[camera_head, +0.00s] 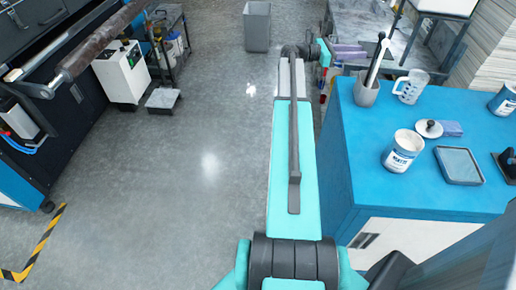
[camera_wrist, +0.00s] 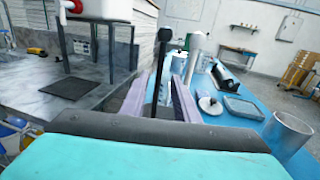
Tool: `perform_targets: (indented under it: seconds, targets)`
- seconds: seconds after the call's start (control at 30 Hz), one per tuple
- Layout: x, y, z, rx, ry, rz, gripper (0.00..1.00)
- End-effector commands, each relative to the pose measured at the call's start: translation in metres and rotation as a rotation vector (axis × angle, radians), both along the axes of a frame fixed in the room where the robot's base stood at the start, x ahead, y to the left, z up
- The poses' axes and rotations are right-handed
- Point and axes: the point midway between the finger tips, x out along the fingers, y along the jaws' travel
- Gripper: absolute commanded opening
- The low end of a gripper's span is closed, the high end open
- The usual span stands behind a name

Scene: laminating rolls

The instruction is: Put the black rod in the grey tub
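In the wrist view, the rod (camera_wrist: 158,75) shows between the fingers (camera_wrist: 158,95), with gaps on both sides, so my gripper looks open. The tub is mostly hidden there by my gripper.
On the blue cabinet (camera_head: 390,195) stand a clear jug (camera_head: 411,88), a white labelled can (camera_head: 402,152), a round lid (camera_head: 428,129) and a shallow tray (camera_head: 459,166). A grey bin (camera_head: 257,30) stands on the floor. The floor left of my arm is open.

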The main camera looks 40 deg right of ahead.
Motion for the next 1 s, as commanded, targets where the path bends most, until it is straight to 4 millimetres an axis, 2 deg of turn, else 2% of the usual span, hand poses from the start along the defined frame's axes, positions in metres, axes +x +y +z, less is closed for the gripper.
perform_targets:
  seconds: [0.17,0.27,0.37,0.57,0.7,0.87,1.0]
  targets:
    - [0.013,0.012,-0.024,0.018,-0.041,0.024,0.28]
    - [0.028,0.029,-0.056,0.043,-0.102,0.05,0.28]
    - [0.049,0.056,-0.101,0.08,-0.186,0.08,0.28]
    - [0.089,0.13,-0.202,0.177,-0.389,0.116,0.28]
    - [0.107,0.191,-0.27,0.252,-0.523,0.106,0.28]
    - [0.117,0.27,-0.342,0.339,-0.66,0.061,0.28]
    - [0.115,0.341,-0.397,0.409,-0.764,-0.006,0.28]
